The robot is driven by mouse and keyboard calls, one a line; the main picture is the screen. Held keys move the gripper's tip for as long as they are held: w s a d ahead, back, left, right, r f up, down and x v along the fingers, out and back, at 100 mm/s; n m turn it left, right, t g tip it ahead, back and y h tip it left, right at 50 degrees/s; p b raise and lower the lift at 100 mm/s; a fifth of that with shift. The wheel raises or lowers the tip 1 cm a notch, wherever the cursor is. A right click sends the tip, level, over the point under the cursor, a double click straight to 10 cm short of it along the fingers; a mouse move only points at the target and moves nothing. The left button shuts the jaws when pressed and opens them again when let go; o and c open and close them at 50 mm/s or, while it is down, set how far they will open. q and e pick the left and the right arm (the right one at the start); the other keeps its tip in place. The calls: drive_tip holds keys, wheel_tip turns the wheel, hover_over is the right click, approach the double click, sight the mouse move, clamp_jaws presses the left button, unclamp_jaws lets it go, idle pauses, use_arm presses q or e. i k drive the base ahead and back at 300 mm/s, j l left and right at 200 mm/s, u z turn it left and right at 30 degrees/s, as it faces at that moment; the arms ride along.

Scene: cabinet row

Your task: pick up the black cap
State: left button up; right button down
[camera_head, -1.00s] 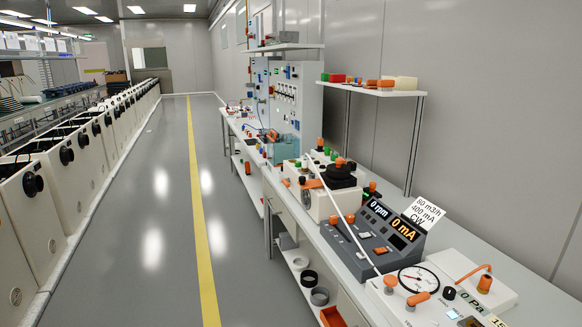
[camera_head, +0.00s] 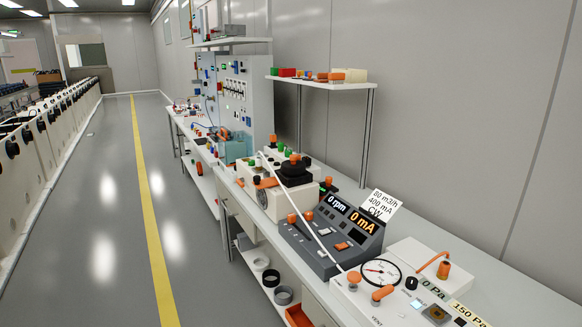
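Neither of my grippers is in view. Several black parts show, and I cannot tell for certain which one is the black cap. A black block-like piece (camera_head: 296,170) sits on top of the cream box unit (camera_head: 275,198) on the bench. A small black round piece (camera_head: 411,283) stands on the white panel at the lower right, beside the round gauge (camera_head: 381,272). Both stand apart from any gripper.
The long bench (camera_head: 480,285) runs along the right wall. A grey console (camera_head: 328,235) with lit displays stands on it, and a white tube slants across. A shelf (camera_head: 320,83) hangs above. The floor (camera_head: 95,240) is clear, with a yellow line (camera_head: 150,225).

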sight(293, 166)
drive_tip(key=z, duration=0.4)
drive_tip(key=i+j+z, duration=0.2)
drive_tip(key=j, duration=0.15)
drive_tip(key=i+j+z, duration=0.2)
drive_tip(key=j, duration=0.15)
drive_tip(key=j+z, duration=0.2)
drive_tip(key=j, duration=0.15)
drive_tip(key=i+j+z, duration=0.25)
drive_tip(key=j, duration=0.15)
drive_tip(key=k, duration=0.1)
